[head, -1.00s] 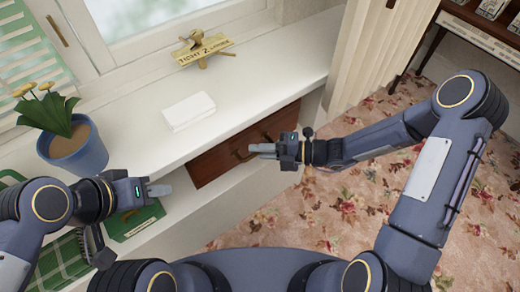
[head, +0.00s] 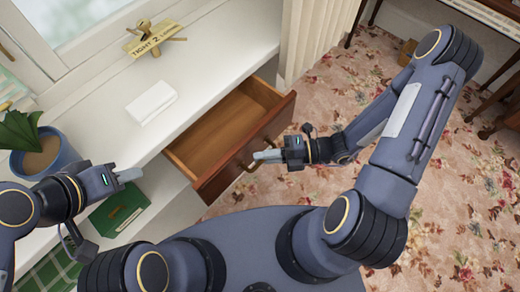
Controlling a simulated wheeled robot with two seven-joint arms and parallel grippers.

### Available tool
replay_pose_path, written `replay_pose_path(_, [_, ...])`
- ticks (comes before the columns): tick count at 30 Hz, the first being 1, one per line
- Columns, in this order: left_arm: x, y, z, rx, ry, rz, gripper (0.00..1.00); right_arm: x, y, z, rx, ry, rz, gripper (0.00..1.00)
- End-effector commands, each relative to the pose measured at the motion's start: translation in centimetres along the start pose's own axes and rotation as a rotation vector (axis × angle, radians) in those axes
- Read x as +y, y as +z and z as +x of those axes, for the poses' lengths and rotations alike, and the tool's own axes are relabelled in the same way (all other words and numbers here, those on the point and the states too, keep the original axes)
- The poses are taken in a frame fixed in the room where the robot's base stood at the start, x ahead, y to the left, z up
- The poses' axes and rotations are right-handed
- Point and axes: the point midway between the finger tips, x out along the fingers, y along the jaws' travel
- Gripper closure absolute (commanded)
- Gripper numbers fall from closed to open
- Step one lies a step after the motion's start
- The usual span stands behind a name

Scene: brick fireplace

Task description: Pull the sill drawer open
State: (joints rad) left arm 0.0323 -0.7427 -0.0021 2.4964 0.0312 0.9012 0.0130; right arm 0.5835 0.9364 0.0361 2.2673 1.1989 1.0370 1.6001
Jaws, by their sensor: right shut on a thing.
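The sill drawer (head: 213,134) is a brown wooden drawer under the white sill. It stands well open, and its inside looks empty. Its front (head: 230,172) carries a curved metal handle (head: 249,167). My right gripper (head: 265,156) is at the drawer front, shut on the handle. My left gripper (head: 128,176) is left of the drawer, near the sill's front edge, and apart from the drawer. Whether its fingers are parted is not clear.
On the white sill (head: 205,62) are a white block (head: 151,102), a small wooden sign (head: 154,39) and a blue plant pot (head: 47,156). A green box (head: 119,208) lies below the sill at left. Floral carpet at right is mostly clear.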

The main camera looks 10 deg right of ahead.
Motion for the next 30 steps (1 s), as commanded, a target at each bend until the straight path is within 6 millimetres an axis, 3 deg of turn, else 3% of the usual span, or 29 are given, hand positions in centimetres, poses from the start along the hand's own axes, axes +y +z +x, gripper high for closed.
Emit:
replay_pose_path(3, [0.0, 0.0, 0.0, 0.0, 0.0, 0.0, 0.64, -0.2, 0.1, 0.0, -0.003, -0.005, 0.002, 1.0])
replay_pose_path(4, [0.0, 0.0, 0.0, 0.0, 0.0, 0.0, 0.64, -0.2, 0.1, 0.0, -0.003, -0.005, 0.002, 0.85])
replay_pose_path(8, [0.0, 0.0, 0.0, 0.0, 0.0, 0.0, 0.64, -0.1, 0.1, 0.0, -0.002, -0.003, 0.002, 0.68])
replay_pose_path(19, [0.0, -0.1, -0.1, 0.0, 0.0, 0.0, 0.64, 0.0, 0.1, -0.6, -0.004, -0.001, 0.0, 0.67])
replay_pose_path(30, [0.3, -0.4, -0.7, 0.0, 0.0, 0.0, 0.64, 0.0, 0.2, -6.5, -0.006, -0.004, 0.0, 0.67])
